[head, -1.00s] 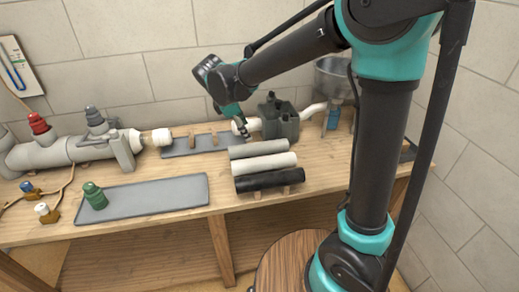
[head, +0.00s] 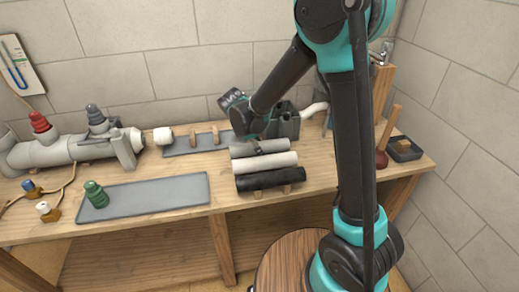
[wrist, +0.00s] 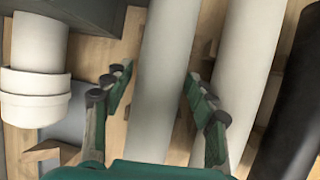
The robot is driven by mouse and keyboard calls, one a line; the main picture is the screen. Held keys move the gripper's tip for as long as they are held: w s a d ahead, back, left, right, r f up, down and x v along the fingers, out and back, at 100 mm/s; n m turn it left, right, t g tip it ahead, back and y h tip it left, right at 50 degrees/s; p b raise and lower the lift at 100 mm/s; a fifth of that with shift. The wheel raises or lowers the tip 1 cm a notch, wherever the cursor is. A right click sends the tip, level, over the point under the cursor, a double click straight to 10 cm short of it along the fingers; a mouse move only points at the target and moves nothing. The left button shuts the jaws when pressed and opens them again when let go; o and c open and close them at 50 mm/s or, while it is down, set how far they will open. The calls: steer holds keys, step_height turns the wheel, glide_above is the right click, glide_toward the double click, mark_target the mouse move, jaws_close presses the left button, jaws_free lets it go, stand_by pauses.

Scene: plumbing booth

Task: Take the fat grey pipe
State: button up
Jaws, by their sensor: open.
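The fat grey pipe (head: 275,146) lies on a wooden rack on the bench, behind a white pipe (head: 266,163) and a black pipe (head: 268,179). My gripper (head: 258,146) is open and low over it, hiding part of it in the head view. In the wrist view the grey pipe (wrist: 165,70) runs between the two fingers of my gripper (wrist: 158,77), one on each side of it. The right finger is in the gap beside the white pipe (wrist: 250,60). I cannot tell whether the fingers touch the grey pipe.
A grey box (head: 288,124) stands just behind the rack. In the wrist view a white fitting (wrist: 35,85) is left of my gripper. A grey tray (head: 150,198) with a green fitting (head: 95,194) lies at the left. A plunger (head: 384,150) stands at the right.

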steer(key=shift+f, duration=0.15)
steer(key=c, duration=1)
